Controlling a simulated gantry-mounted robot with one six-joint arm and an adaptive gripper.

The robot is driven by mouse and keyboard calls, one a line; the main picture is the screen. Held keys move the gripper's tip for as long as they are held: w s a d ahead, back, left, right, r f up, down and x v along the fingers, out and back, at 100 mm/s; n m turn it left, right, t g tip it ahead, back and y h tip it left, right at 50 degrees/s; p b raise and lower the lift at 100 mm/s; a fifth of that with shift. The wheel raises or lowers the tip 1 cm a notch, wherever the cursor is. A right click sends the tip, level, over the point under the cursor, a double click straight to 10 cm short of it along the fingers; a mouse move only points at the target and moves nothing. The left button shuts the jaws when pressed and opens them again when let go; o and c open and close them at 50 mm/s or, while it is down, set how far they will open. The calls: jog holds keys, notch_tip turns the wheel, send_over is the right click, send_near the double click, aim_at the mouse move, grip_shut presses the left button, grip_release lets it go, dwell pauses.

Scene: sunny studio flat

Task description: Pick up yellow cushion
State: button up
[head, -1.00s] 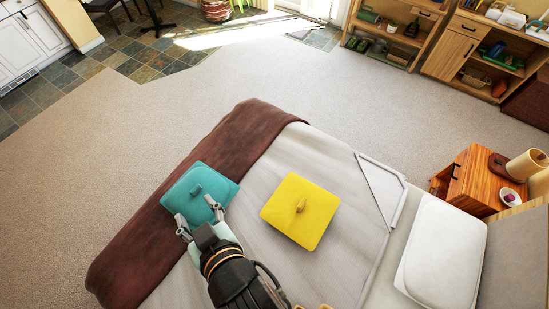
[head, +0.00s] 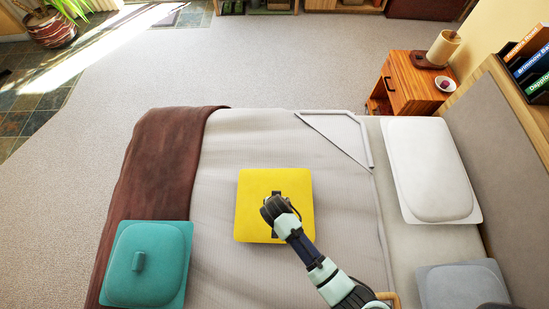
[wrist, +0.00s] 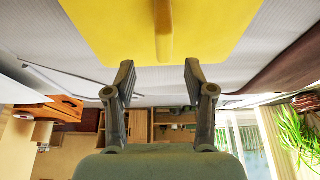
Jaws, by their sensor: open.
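The yellow cushion (head: 250,198) lies flat on the bed's pale cover in the head view. My gripper (head: 277,207) is over the middle of it and hides the handle there. In the wrist view the yellow cushion (wrist: 110,28) fills the top, with its raised handle (wrist: 163,30) in the middle. My gripper (wrist: 160,78) is open in that view. Its two fingers are apart, one to each side of the handle's line, with the handle just beyond the tips and nothing between them.
A teal cushion (head: 170,265) lies at the bed's left, partly over the brown throw (head: 160,150). A white pillow (head: 430,165) and a grey pillow (head: 455,285) lie to the right. A wooden nightstand (head: 412,88) with a lamp stands beyond the bed.

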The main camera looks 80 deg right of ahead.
jog(key=shift+w+b+x, duration=0.15)
jog(key=shift+b+x, duration=0.5)
jog(key=shift+x, duration=1.35)
jog(key=shift+w+b+x, duration=0.15)
jog(key=shift+b+x, duration=0.45)
jog(key=shift+x, duration=1.35)
jog(key=shift+d+r, duration=0.15)
jog(key=shift+c, duration=0.3)
grip_shut()
